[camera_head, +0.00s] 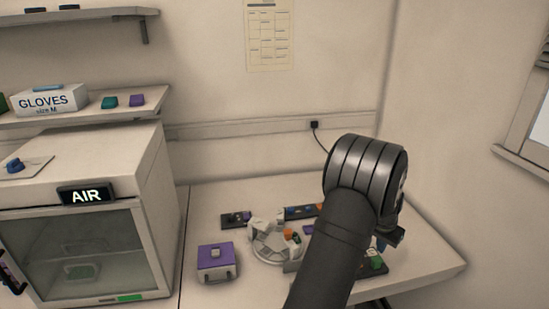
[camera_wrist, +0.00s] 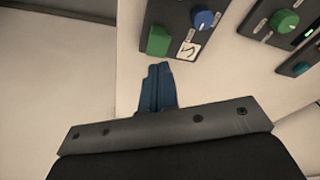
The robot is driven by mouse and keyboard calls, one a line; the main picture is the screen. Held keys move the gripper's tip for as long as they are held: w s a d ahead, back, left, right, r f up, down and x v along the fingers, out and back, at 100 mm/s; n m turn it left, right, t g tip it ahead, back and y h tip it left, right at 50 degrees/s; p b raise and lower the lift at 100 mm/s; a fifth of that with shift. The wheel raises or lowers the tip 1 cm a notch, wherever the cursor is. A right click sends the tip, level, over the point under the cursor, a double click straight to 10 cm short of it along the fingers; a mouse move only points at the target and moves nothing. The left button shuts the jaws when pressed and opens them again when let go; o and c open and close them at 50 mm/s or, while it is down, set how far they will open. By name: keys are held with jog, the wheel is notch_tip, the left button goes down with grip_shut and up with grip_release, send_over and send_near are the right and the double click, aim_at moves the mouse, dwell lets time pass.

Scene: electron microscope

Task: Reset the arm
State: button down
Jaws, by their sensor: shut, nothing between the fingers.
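My arm (camera_head: 335,240) rises over the right part of the white bench in the head view and hides part of the equipment there. My gripper (camera_wrist: 157,88) shows in the wrist view with its two blue fingers together, shut and empty. Its fingertips are close to a dark control panel (camera_wrist: 180,20) in that picture; whether they touch it I cannot tell. The panel carries a green button (camera_wrist: 158,41) and a blue knob (camera_wrist: 203,19).
A purple box (camera_head: 216,262) and a round white device (camera_head: 266,240) stand on the bench (camera_head: 210,200). A cabinet marked AIR (camera_head: 150,190) stands at left. A glove box (camera_head: 50,99) is on the shelf. Another panel with a green knob (camera_wrist: 284,21) is at upper right. Bare bench lies behind the devices.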

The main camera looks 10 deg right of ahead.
aim_at(378, 258)
jog(key=shift+a+x, duration=0.15)
jog(key=shift+x, duration=0.75)
jog(key=shift+a+x, duration=0.15)
jog(key=shift+x, duration=0.7)
jog(key=shift+s, duration=0.2)
jog(key=w+d+v, duration=0.1)
jog(key=v, duration=0.6)
jog(key=shift+s+a+x, duration=0.15)
jog(key=shift+x, duration=0.75)
jog(key=shift+s+a+x, duration=0.1)
jog(key=shift+x, duration=0.85)
jog(key=shift+s+a+x, duration=0.15)
jog(key=shift+x, duration=0.75)
jog(key=shift+a+x, duration=0.2)
jog(key=shift+x, duration=1.05)
jog(key=shift+s, duration=0.15)
jog(key=shift+w+d+v, duration=0.1)
jog(key=shift+d+v, duration=0.1)
jog(key=shift+v, duration=0.95)
jog(key=shift+w+d+v, duration=0.15)
jog(key=shift+d+v, duration=0.05)
jog(key=shift+v, duration=0.95)
jog(key=shift+w+d+v, duration=0.1)
jog(key=shift+d+v, duration=0.1)
jog(key=shift+v, duration=0.95)
jog(key=shift+r, duration=0.1)
